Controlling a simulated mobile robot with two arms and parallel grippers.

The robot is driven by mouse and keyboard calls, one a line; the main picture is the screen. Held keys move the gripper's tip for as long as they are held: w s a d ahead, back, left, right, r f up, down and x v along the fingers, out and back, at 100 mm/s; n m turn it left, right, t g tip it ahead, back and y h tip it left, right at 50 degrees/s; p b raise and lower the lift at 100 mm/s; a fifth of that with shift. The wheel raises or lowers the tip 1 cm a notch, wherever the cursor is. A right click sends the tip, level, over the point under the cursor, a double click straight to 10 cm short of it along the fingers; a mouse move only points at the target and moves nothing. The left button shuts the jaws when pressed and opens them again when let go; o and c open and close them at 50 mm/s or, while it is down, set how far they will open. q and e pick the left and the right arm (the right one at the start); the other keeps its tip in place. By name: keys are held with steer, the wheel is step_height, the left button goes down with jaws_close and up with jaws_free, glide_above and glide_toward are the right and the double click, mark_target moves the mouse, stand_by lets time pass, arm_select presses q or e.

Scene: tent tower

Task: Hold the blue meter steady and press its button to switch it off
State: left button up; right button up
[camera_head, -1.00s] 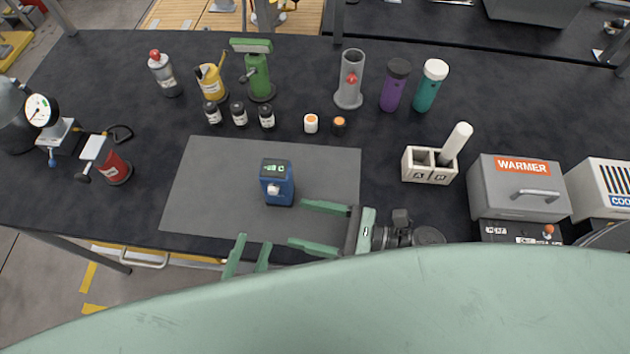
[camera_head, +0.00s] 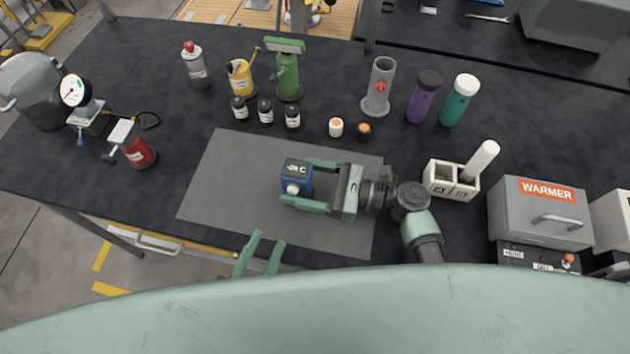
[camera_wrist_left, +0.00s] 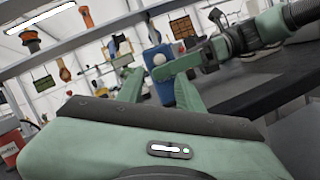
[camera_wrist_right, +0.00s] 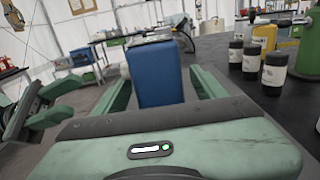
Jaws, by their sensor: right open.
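The blue meter (camera_head: 296,177) stands upright on the grey mat (camera_head: 215,195), its small display on top and a pale round button on its near side. My right gripper (camera_head: 304,185) is open, with one finger on either side of the meter. In the right wrist view the meter (camera_wrist_right: 156,74) stands between the fingers, with a gap beside the right one. My left gripper (camera_head: 262,243) is open and empty, below the mat's near edge. In the left wrist view the meter (camera_wrist_left: 158,72) and its button (camera_wrist_left: 159,59) show beyond the left fingers, partly behind a right finger.
Several dark bottles (camera_head: 265,112) and two small orange-topped jars (camera_head: 336,127) stand behind the mat. A white block holder (camera_head: 440,180) and the warmer (camera_head: 540,212) are to the right. The mat's left part is clear.

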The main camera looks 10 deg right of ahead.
steer(key=shift+a, duration=0.2)
jaws_close()
